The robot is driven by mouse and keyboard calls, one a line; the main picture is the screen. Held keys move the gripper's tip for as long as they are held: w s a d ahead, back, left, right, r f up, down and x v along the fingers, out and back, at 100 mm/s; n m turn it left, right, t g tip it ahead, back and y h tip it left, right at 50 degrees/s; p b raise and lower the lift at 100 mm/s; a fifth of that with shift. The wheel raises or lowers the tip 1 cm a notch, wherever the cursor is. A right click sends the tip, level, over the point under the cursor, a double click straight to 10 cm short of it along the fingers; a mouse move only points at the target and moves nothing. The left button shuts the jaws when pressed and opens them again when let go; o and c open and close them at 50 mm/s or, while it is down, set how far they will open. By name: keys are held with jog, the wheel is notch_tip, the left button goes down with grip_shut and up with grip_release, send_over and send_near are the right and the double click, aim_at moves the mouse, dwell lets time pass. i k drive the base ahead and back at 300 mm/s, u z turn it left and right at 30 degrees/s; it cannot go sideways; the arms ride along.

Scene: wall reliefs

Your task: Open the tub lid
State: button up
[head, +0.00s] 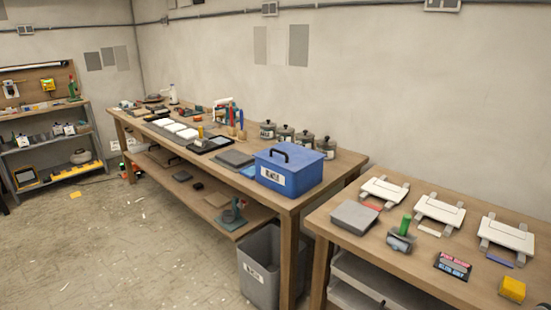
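A blue tub (289,171) with a white label on its front stands near the right end of the long wooden workbench. Its blue lid (293,153) lies shut on top, with a dark handle (277,150) arching up from it. My gripper is not in view in the head view. Nothing touches the tub from the front, and the inside of the tub is hidden.
Several lidded jars (302,141) stand behind the tub by the wall. A grey flat box (232,159) lies to its left. A grey bin (263,268) stands below the bench end. A second table (409,265) stands at right. The floor (110,240) at left is mostly clear.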

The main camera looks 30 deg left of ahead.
aim_at(294, 157)
jog(key=u, duration=1.65)
jog(key=i, duration=2.1)
jog(key=z, duration=0.4)
